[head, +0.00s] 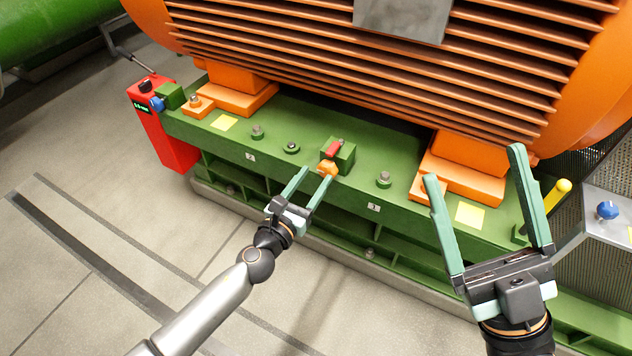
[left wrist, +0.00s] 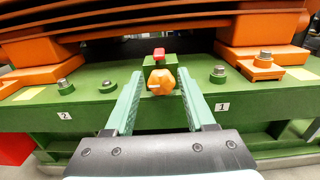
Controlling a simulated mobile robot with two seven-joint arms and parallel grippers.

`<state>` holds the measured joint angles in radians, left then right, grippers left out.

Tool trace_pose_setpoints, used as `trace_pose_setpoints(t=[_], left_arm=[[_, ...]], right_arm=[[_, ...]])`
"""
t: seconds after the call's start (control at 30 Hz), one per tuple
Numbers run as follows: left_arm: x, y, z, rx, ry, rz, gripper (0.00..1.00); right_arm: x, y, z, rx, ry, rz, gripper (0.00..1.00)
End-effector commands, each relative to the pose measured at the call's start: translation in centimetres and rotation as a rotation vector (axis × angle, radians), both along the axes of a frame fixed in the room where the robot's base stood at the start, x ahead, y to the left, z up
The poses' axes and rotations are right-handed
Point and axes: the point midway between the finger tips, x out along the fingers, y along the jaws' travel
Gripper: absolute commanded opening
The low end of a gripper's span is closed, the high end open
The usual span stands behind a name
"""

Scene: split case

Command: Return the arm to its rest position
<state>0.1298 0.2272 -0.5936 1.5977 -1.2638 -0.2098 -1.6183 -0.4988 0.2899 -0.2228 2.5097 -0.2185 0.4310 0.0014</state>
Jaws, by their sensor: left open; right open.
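My left gripper (head: 310,183) is open in front of the green base frame, pointing at a green block with a red part (head: 334,149) and an orange knob (head: 327,169). In the left wrist view the orange knob (left wrist: 161,82) shows between and beyond the two fingers (left wrist: 160,108), and no contact can be made out. The red part (left wrist: 159,54) sits on the block above it. My right gripper (head: 474,192) is open and empty at the right, its fingers pointing up in the picture near an orange motor foot.
The orange finned motor (head: 380,70) stands on the green base (head: 240,147), which carries several bolts. A red box (head: 165,130) stands at the left end. A yellow-tipped lever (head: 562,187) and a grey panel with a blue knob (head: 607,210) are at the right. The floor (head: 90,220) at left is clear.

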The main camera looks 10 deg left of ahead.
Motion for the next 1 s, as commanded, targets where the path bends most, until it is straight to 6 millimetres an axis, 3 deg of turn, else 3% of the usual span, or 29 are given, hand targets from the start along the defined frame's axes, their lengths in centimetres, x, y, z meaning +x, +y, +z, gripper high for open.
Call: trace_pose_setpoints(t=[0.67, 0.77, 0.87, 1.0], left_arm=[[-0.4, 0.0, 0.2, -0.050, 0.017, -0.009, 0.55], [-1.7, -0.3, 1.2, -0.237, 0.078, -0.044, 0.55], [-4.2, -0.6, 3.4, -0.569, 0.184, -0.115, 0.55], [-8.7, -0.2, 8.6, -1.122, 0.360, -0.274, 0.55]], right_arm=[[0.0, 0.0, 0.0, 0.004, 0.003, 0.002, 0.88], [0.0, 0.0, 0.0, 0.004, 0.002, 0.001, 0.88], [0.0, 0.0, 0.0, 0.002, 0.002, 0.001, 0.88], [0.0, 0.0, 0.0, 0.002, 0.001, 0.001, 0.88]])
